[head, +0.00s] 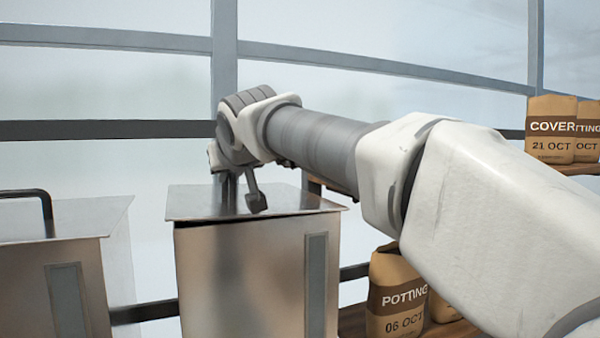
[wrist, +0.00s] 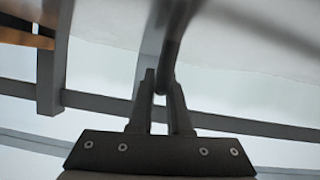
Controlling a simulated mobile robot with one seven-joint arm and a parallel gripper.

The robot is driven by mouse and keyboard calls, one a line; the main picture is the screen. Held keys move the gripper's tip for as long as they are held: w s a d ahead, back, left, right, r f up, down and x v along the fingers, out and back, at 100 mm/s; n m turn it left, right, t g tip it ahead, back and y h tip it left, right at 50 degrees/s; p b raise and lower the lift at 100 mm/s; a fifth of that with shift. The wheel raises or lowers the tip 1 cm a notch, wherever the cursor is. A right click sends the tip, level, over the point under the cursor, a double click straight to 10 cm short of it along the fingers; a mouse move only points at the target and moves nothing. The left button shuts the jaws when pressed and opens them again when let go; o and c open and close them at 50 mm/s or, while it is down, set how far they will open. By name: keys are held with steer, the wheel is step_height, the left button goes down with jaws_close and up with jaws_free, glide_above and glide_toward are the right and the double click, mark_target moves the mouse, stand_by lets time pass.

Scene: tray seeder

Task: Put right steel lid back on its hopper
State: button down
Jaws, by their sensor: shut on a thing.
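The right steel lid (head: 190,203) is a flat square plate over the top of the right hopper (head: 240,285), a steel box with a grey window strip. A thin dark gap shows under its front edge, so it looks slightly tilted; I cannot tell whether it touches the rim.
The left hopper (head: 75,290) stands close by with its lid (head: 90,215) on and a black handle (head: 45,205). Paper sacks stand at right: a potting sack (head: 397,290) low on a wooden shelf and a cover sack (head: 550,130) higher. Window bars run behind.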

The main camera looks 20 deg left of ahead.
steer(key=shift+f, duration=0.2)
stand_by(0.5)
steer(key=c, duration=0.9)
jaws_free()
steer(key=shift+o, duration=0.6)
